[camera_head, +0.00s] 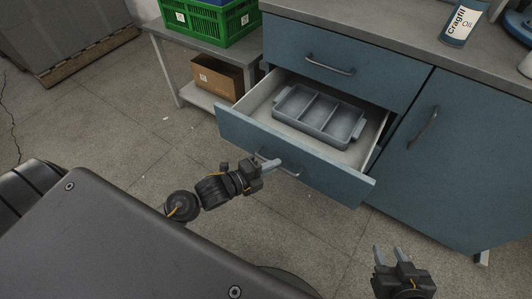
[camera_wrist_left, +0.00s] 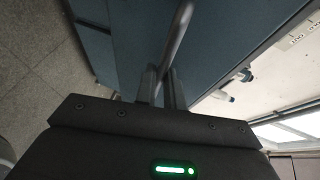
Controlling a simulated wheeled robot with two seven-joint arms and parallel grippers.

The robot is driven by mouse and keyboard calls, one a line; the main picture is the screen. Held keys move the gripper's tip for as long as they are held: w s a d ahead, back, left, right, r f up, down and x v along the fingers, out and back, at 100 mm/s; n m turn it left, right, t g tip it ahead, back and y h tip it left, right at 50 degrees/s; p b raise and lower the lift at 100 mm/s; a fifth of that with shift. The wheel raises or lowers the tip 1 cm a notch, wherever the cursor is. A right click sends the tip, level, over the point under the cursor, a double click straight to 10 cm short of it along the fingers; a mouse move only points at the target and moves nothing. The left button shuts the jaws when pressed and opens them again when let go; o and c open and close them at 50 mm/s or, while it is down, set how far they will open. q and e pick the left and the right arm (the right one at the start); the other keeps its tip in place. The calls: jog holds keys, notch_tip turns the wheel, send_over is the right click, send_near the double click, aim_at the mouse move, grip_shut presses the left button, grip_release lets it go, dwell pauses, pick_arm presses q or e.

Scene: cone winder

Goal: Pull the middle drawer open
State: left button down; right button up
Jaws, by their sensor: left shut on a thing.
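The middle drawer (camera_head: 290,157) of the blue cabinet stands pulled out, and a grey tray with three compartments (camera_head: 318,116) lies inside it. My left gripper (camera_head: 268,165) is at the drawer's front, shut on the bar handle (camera_head: 283,167) near its left end. In the left wrist view the handle (camera_wrist_left: 178,45) runs up from between the fingers (camera_wrist_left: 161,85). My right gripper (camera_head: 390,252) is at the lower right, in front of the cabinet, with its fingers apart and nothing between them.
Above is a closed drawer (camera_head: 330,62), and to the right a closed cabinet door (camera_head: 450,140). At the left, a side table (camera_head: 215,50) bears a green crate (camera_head: 200,22), with a cardboard box (camera_head: 217,78) below. Open floor lies left of the drawer.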

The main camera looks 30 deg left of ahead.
pick_arm(q)
jog(key=shift+s, duration=0.5)
pick_arm(e)
jog(key=shift+s+f+g, duration=0.1)
jog(key=shift+f+g, duration=0.3)
pick_arm(q)
jog(key=c, duration=1.5)
grip_release()
pick_arm(e)
jog(key=shift+d, duration=0.1)
pick_arm(q)
jog(key=shift+a, duration=0.1)
